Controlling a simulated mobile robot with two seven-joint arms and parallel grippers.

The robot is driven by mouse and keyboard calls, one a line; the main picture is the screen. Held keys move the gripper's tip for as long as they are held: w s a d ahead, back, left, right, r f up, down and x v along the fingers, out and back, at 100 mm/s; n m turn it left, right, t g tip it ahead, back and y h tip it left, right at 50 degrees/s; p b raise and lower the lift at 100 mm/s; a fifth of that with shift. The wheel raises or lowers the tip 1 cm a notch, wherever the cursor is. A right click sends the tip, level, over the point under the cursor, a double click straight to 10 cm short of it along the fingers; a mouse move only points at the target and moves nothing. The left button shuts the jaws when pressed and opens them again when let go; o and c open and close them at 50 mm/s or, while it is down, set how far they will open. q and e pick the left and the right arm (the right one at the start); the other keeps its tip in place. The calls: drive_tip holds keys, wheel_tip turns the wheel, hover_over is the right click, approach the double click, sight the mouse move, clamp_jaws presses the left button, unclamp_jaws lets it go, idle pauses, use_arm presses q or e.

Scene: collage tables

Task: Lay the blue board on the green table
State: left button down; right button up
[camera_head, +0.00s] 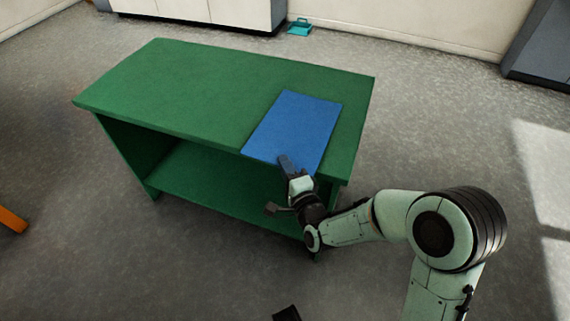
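The blue board (296,125) lies flat on the right part of the green table's top (185,85). Its near edge is about level with the table's front edge, perhaps slightly over it. My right gripper (277,184) is at the table's front edge, at the board's near end. Its two fingers are spread apart, one over the board in the picture and one lower in front of the table. I cannot tell whether the upper finger touches the board. A small dark piece at the bottom edge may be part of my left gripper; its fingers cannot be made out.
The table has an open lower shelf (205,180). A teal object (299,27) lies on the floor behind the table, near a white cabinet (200,8). A dark grey cabinet (541,45) stands at the back right. An orange piece (12,221) shows at the left edge.

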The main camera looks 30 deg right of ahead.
drive_tip(key=o, duration=1)
drive_tip(key=shift+g, duration=0.4)
drive_tip(key=s+a, duration=0.1)
drive_tip(key=s+a+f, duration=0.1)
drive_tip(key=s+a, duration=0.1)
drive_tip(key=a, duration=0.1)
drive_tip(key=shift+s+f, duration=0.2)
drive_tip(key=shift+f, duration=0.1)
drive_tip(key=shift+o, duration=0.2)
drive_tip(key=s+a, duration=0.2)
drive_tip(key=shift+s+a+r, duration=0.1)
drive_tip(key=shift+a+r, duration=0.05)
drive_tip(key=shift+a, duration=0.15)
use_arm(q)
drive_tip(key=shift+s, duration=0.1)
drive_tip(key=s+g, duration=0.1)
drive_tip(key=s, duration=0.3)
drive_tip(key=w+d+r+t+p, duration=0.3)
drive_tip(key=w+r+p, duration=0.5)
drive_tip(key=r, duration=0.3)
drive_tip(key=shift+w+m+t, duration=0.3)
drive_tip(key=shift+w+m, duration=0.1)
drive_tip(key=shift+w, duration=0.45)
use_arm(e)
drive_tip(key=r, duration=0.1)
drive_tip(key=s+a+r, duration=0.1)
drive_tip(key=r, duration=0.1)
drive_tip(key=s+a+r, duration=0.1)
drive_tip(key=r, duration=0.1)
drive_tip(key=shift+a, duration=0.15)
